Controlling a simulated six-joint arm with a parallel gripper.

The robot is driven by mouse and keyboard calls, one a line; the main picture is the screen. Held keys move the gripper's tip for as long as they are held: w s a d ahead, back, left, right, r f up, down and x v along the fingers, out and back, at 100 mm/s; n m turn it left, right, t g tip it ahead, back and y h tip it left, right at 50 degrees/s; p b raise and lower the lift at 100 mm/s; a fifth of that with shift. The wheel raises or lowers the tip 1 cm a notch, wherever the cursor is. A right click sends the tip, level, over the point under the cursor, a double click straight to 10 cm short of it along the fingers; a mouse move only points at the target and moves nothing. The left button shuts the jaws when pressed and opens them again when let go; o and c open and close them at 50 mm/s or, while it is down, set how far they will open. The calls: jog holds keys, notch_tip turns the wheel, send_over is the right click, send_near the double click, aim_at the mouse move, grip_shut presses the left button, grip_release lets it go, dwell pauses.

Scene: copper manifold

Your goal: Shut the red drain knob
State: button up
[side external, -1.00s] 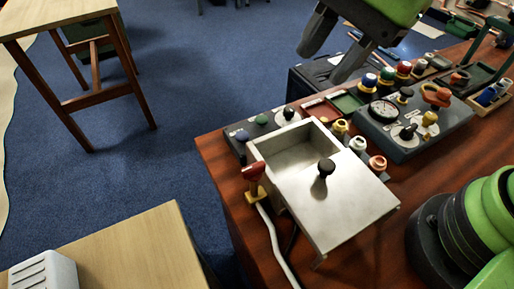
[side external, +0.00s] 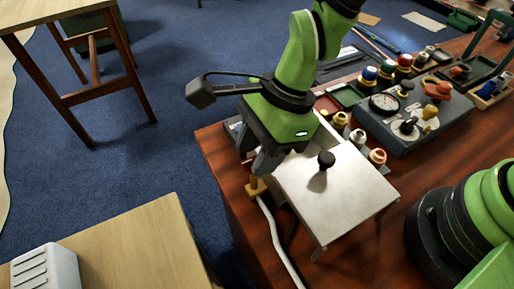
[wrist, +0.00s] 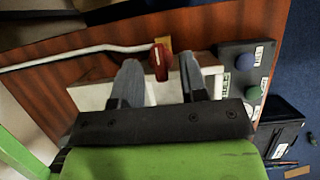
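The red drain knob (wrist: 159,62) shows in the wrist view at the end of a white hose. In that view it appears between my two fingers, with a gap on each side. My gripper (wrist: 159,68) is open and empty. In the side view my gripper (side external: 260,170) points down at the left edge of the metal box and hides the red knob. Only the yellow-brass fitting (side external: 257,187) below it shows there. I cannot tell how far the fingertips are above the knob.
The metal box has a flat lid (side external: 345,200) with a black ball knob (side external: 327,159), just right of my gripper. A white hose (side external: 275,240) runs toward the front. A gauge panel (side external: 405,125) and several coloured knobs stand behind. The table's left edge is close.

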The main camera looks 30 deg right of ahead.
jog(key=shift+a+f, duration=0.1)
jog(key=shift+f, duration=0.15)
grip_shut()
